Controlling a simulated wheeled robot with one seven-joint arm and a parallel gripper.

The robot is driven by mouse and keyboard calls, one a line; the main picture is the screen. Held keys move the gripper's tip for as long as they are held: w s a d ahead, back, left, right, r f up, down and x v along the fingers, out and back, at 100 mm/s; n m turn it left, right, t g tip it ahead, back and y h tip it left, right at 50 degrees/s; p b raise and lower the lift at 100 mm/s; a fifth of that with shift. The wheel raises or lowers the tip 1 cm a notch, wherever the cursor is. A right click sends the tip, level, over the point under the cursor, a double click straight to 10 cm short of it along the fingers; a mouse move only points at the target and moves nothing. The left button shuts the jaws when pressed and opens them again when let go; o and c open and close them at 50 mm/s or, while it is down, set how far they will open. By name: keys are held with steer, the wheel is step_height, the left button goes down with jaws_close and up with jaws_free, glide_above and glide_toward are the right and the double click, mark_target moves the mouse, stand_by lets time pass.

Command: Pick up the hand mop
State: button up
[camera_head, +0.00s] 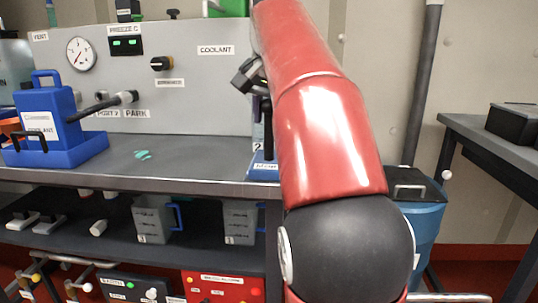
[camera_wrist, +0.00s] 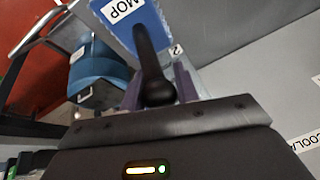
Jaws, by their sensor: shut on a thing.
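The hand mop's black handle (camera_wrist: 152,72) shows in the wrist view, its rounded end towards me. It runs away towards a blue base (camera_wrist: 150,22) labelled MOP; whether that is the mop's holder or part of it I cannot tell. My gripper (camera_wrist: 158,88) has its two purplish fingers on either side of the handle and is shut on it. In the head view my red arm hides most of the gripper and mop. The blue base (camera_head: 262,171) shows at the bench's right end, just left of the arm.
A teal spill (camera_head: 142,154) lies on the grey bench (camera_head: 190,172). The blue coolant jug (camera_head: 62,110) stands at the left, beside a nozzle at the panel (camera_head: 205,85). A lidded blue bin (camera_head: 428,215) stands right of the bench. The bench middle is otherwise clear.

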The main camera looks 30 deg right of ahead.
jaws_close()
steer(key=shift+r+p, duration=0.35)
steer(key=shift+r, duration=0.15)
step_height(320, 180, up, 3)
steer(key=shift+r+p, duration=0.1)
steer(key=shift+p, duration=0.65)
steer(key=s+a+b, duration=0.2)
steer(key=s+a, duration=0.1)
steer(key=s, duration=0.5)
steer(key=s+a+b, duration=0.2)
steer(key=s+a, duration=0.1)
steer(key=s, duration=0.5)
steer(key=shift+s+a+f, duration=0.35)
